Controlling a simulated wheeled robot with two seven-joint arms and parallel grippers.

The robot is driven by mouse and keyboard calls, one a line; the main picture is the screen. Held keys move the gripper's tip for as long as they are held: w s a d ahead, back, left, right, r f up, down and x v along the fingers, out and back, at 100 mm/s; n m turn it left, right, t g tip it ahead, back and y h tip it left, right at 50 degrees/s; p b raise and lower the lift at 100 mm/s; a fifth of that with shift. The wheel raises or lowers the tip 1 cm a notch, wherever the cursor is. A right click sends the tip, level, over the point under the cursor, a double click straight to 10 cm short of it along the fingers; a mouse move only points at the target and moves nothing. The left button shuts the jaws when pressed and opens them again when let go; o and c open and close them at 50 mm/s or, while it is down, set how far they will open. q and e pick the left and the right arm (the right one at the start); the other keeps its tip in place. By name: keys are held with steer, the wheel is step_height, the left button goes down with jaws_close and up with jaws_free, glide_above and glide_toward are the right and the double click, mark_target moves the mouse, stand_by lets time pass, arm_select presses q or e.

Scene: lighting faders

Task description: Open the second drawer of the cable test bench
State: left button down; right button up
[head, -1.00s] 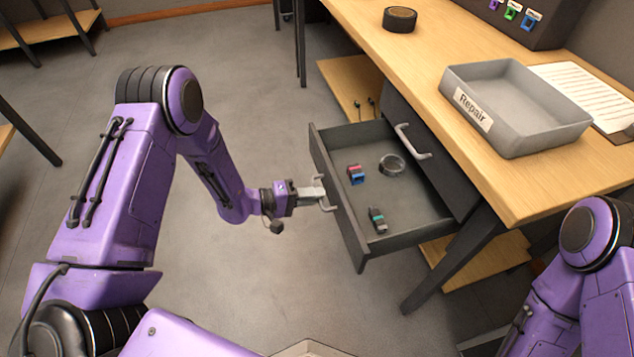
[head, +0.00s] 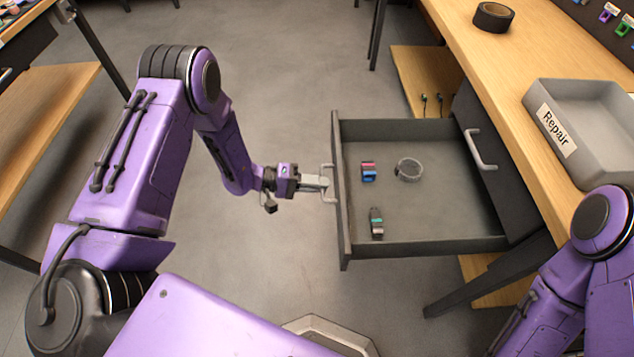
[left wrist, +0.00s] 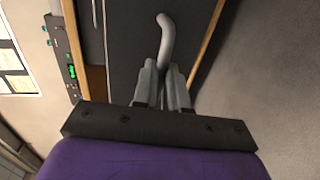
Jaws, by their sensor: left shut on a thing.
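The cable test bench (head: 520,118) has a wooden top and dark grey drawers. Its lower drawer (head: 430,229) is pulled far out. My left gripper (head: 325,184) is shut on this drawer's handle (head: 328,169); the left wrist view shows the fingers around the grey handle (left wrist: 166,38). The drawer above, with its own handle (head: 480,150), is closed.
A grey tray labelled Repair (head: 590,112) and a roll of black tape (head: 493,17) are on the bench top. A wooden lower shelf (head: 412,72) is under the bench. Another table with a shelf (head: 45,125) stands at the left. The floor left of the drawer is clear.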

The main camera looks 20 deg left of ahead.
arm_select(q)
steer(key=c, duration=1.2)
jaws_free()
steer(key=v, duration=1)
steer(key=shift+s+a+p, duration=0.15)
steer(key=shift+a+p, duration=0.1)
steer(key=shift+p, duration=0.1)
